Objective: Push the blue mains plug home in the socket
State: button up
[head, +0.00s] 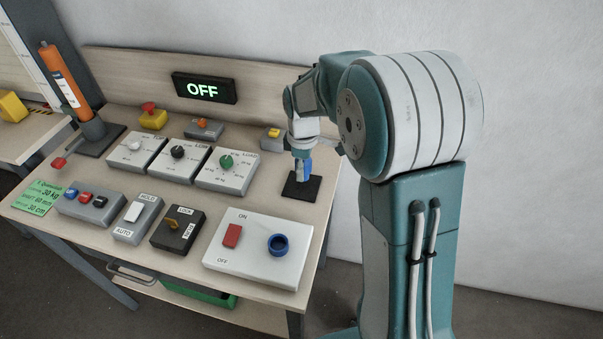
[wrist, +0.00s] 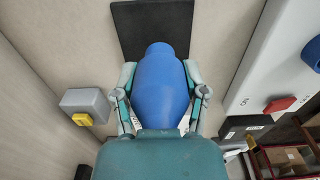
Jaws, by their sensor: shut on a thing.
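The blue mains plug (head: 306,170) is upright at the black square pad (head: 300,190) at the bench's right back; I cannot tell if it touches the pad. My gripper (head: 301,160) is shut on it from above. In the wrist view the plug (wrist: 165,85) sits between both fingers of my gripper (wrist: 163,92), its tip toward the black pad (wrist: 130,30). The socket (head: 278,245) is a blue ring with a dark opening on a pale panel (head: 255,262), nearer the front edge. It partly shows at the wrist view's right edge (wrist: 314,52). Nothing is in it.
A red ON/OFF rocker (head: 232,235) is left of the socket. A grey box with a yellow button (head: 273,135) stands behind the pad. Three dial boxes (head: 228,172) are to its left. A display (head: 204,88) at the back reads OFF.

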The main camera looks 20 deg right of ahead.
jog(key=s+r, duration=0.9)
jog(key=s, duration=0.4)
jog(key=shift+s, duration=0.15)
